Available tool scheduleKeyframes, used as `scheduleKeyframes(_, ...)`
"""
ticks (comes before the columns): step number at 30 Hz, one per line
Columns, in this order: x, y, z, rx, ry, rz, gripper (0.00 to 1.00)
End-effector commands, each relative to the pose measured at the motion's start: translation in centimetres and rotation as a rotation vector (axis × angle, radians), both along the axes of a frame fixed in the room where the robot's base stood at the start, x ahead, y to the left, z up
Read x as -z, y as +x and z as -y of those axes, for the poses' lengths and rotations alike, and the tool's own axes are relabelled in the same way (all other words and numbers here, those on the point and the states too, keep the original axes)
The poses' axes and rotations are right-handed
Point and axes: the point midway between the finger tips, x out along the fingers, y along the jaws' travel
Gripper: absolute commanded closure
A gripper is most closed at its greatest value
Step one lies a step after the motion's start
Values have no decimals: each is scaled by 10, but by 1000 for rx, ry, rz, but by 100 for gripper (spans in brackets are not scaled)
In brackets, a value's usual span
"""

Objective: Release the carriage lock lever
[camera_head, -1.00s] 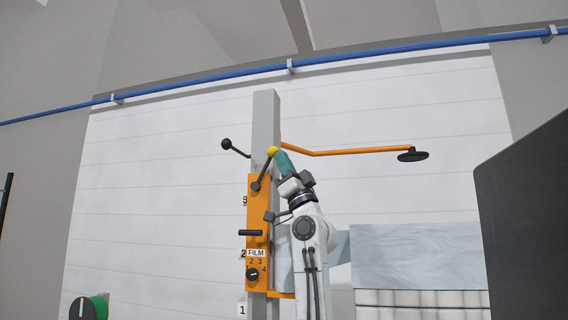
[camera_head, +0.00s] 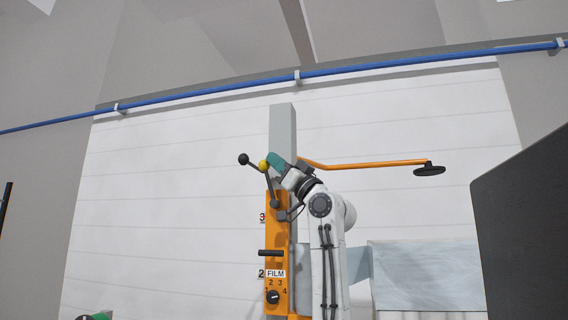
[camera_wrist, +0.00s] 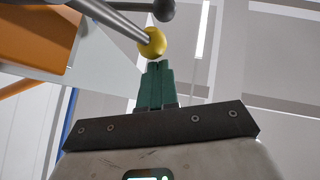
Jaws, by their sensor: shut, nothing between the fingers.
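A grey metal lever with a yellow ball knob (camera_head: 263,166) rises from the top of the orange carriage housing (camera_head: 277,235) and leans to the left. In the wrist view the yellow knob (camera_wrist: 152,42) is just beyond my fingertips. My gripper (camera_head: 271,158) has green fingers pressed together, with nothing between them. It is at the right side of the knob; I cannot tell whether it touches. In the wrist view the shut fingers (camera_wrist: 154,66) point at the knob. No label naming the lock lever is readable.
A second lever with a black ball (camera_head: 243,159) sticks out left, close to the yellow knob. The grey post (camera_head: 283,130) stands behind. An orange arm with a black disc (camera_head: 429,170) reaches right. The housing has a black handle (camera_head: 270,253) and a dial (camera_head: 273,297). A dark panel (camera_head: 525,220) fills the right edge.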

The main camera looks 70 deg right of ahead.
Motion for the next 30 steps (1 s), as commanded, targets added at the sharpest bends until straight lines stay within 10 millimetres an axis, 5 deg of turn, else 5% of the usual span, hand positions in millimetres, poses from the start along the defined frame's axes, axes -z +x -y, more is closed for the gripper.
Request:
scheduleKeyframes(15,3,44,-3,-1,1,0,100)
scheduleKeyframes(30,7,55,-4,1,0,2,100)
